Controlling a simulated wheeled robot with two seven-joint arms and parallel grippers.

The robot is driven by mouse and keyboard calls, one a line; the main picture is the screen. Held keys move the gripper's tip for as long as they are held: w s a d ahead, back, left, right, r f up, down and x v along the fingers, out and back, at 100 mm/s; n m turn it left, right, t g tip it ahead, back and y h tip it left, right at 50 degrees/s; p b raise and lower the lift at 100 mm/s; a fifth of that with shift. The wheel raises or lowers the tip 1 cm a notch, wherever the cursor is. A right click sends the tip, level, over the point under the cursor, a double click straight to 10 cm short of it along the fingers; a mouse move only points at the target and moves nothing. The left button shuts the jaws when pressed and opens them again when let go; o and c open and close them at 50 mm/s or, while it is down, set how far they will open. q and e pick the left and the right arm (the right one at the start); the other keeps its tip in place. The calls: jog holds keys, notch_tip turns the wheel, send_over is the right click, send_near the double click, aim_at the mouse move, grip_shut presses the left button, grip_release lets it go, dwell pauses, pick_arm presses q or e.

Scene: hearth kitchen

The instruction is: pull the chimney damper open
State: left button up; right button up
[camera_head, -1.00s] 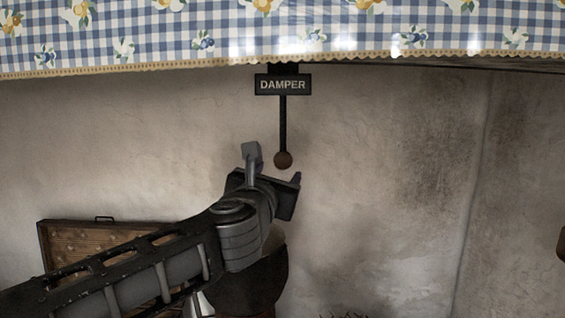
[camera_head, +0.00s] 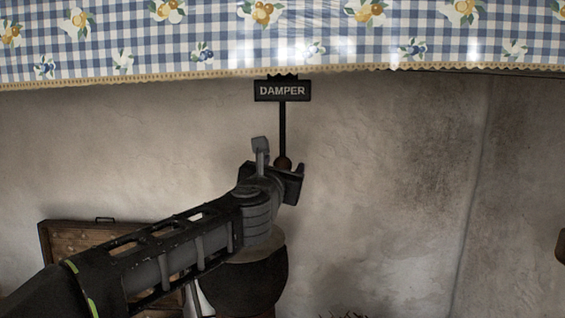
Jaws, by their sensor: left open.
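The damper is a thin dark rod (camera_head: 282,128) hanging below a black plate lettered DAMPER (camera_head: 282,91). A round brown knob (camera_head: 283,162) is at the rod's lower end, its lower part hidden by my gripper. My left gripper (camera_head: 281,158) comes in from the lower left and is open. One finger stands up left of the knob and the other right of it in the picture. I cannot tell whether the knob is between the fingers in depth or touched. My right gripper does not show.
A blue-and-white checked cloth (camera_head: 330,45) with flowers hangs across the top, its edge just above the plate. A wooden case (camera_head: 60,240) stands at lower left. A dark rounded pot (camera_head: 260,278) is below my arm. The plaster wall to the right is bare.

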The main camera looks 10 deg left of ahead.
pick_arm(q)
jog(key=shift+w, duration=0.45)
jog(key=shift+c, duration=0.5)
grip_shut()
